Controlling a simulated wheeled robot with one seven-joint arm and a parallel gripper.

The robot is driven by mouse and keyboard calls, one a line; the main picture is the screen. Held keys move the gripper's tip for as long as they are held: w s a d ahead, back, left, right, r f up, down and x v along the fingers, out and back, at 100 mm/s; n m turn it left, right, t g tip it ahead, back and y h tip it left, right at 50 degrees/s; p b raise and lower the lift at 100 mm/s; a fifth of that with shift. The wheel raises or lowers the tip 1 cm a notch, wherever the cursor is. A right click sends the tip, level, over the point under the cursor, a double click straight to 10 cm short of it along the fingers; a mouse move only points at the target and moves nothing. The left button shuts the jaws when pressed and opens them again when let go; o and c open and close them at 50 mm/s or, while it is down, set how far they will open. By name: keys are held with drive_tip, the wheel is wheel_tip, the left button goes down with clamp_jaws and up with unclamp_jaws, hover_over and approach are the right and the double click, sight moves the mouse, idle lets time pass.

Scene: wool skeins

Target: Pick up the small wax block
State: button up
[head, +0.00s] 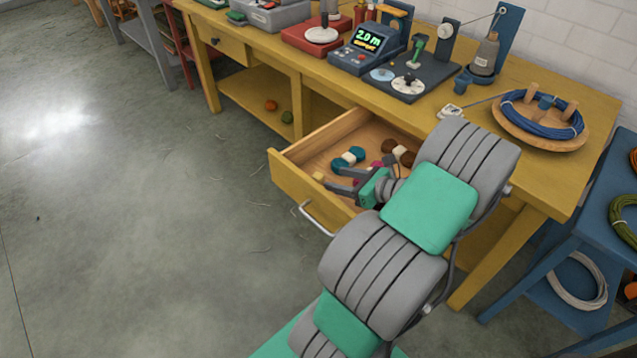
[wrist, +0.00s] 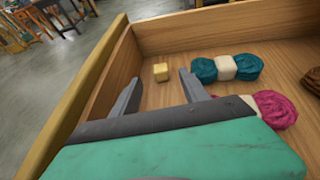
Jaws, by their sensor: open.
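The small wax block (wrist: 161,72) is a yellow cube on the wooden drawer floor, near the drawer's front left corner in the wrist view. In the head view the block (head: 318,177) shows just past my gripper's fingertips, by the drawer front. My gripper (wrist: 158,84) is open and empty inside the open drawer. Its two grey fingers point toward the block, which lies just beyond the tips and between their lines. The block appears apart from both fingers.
The drawer's wooden front (head: 300,200) stands close beside my gripper. A teal skein (wrist: 226,68) with a white band lies right of the block. A magenta skein (wrist: 272,108) is near the right finger, and a brown skein (head: 398,153) lies farther in.

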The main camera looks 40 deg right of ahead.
sight(318, 175)
drive_tip(key=b+x, duration=0.1)
drive_tip(key=x, duration=0.6)
drive_tip(key=shift+w+f, duration=0.2)
drive_tip(key=shift+w, duration=0.05)
drive_tip(key=shift+c, duration=0.3)
clamp_jaws()
